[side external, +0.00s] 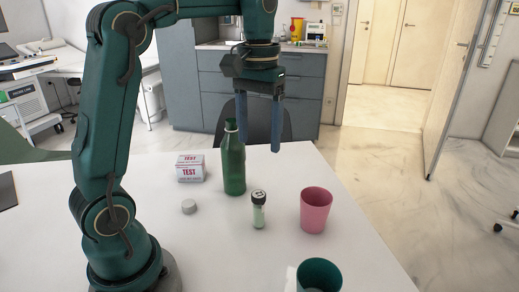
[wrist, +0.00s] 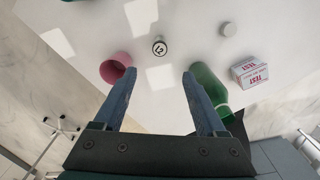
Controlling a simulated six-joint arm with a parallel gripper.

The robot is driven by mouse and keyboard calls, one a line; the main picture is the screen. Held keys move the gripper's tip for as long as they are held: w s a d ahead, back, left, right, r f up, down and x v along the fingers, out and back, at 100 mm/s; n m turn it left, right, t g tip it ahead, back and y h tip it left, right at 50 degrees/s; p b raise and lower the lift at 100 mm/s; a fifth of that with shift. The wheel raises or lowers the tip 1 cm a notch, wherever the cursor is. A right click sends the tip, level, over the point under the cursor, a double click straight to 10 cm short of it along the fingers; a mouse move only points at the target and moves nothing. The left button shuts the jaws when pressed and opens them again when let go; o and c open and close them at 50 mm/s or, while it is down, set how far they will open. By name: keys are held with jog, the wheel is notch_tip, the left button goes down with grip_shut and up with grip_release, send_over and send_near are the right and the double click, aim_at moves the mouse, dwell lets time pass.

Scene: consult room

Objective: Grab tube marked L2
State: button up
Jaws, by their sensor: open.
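A small clear tube (side external: 258,214) with a dark cap stands upright on the white table, between the green bottle and the pink cup. In the wrist view the tube's cap (wrist: 159,48) shows a white top marked L2, ahead of the fingertips and roughly midway between them. My gripper (side external: 261,148) is open and empty, pointing down above the table behind the tube. In the wrist view my gripper (wrist: 160,75) has its two blue fingers wide apart, with nothing between them.
A green bottle (side external: 233,165) stands close to my fingers, tall and left of the tube. A pink cup (side external: 316,212) stands right of the tube. A green cup (side external: 319,275) is at the front edge of the picture. A TEST box (side external: 191,168) and a grey cap (side external: 189,207) lie left.

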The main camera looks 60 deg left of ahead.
aim_at(259, 208)
notch_tip(259, 208, down, 18)
jog(key=shift+f, duration=0.1)
dwell(0.5)
grip_shut()
